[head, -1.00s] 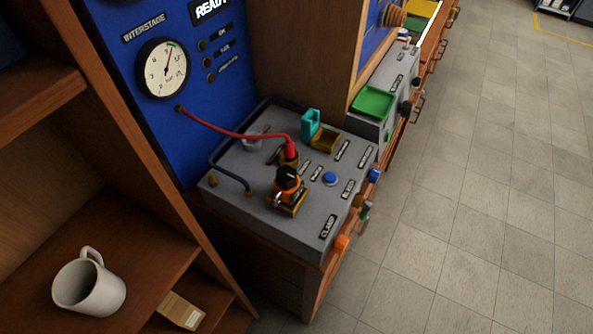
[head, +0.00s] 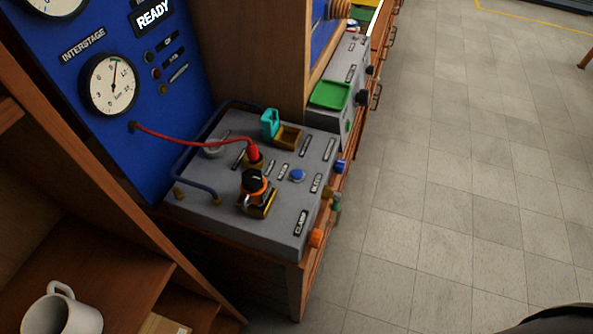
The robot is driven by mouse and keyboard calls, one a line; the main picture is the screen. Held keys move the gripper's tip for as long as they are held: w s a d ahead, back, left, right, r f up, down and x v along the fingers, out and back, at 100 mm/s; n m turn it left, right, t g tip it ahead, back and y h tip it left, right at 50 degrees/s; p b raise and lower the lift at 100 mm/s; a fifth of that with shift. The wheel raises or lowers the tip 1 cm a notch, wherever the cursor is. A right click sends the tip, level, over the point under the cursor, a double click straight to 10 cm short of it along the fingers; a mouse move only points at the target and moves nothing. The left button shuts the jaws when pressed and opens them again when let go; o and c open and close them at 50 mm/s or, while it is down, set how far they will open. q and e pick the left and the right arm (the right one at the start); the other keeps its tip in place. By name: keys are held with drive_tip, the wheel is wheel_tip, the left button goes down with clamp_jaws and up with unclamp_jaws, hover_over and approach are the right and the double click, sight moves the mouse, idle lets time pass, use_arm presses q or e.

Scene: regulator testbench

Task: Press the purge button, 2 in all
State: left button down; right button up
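A grey test box (head: 272,222) stands on the wooden bench, with several small labels on its top. A round blue button (head: 297,175) sits on the top near the right side; the label beside it is too small to read surely, so I cannot tell if it is the purge button. A blue knob (head: 341,167) sticks out of the right-hand side, with an orange knob (head: 316,238) nearer the front. A black and orange part (head: 254,186) in a brass-coloured holder stands left of the blue button. Neither gripper is in view.
A red hose (head: 190,139) runs from the blue panel (head: 150,100) to the box top. A teal part (head: 270,123) and a green tray (head: 330,95) are farther back. A white mug (head: 62,312) stands on the shelf at lower left. The tiled floor (head: 450,180) at right is clear.

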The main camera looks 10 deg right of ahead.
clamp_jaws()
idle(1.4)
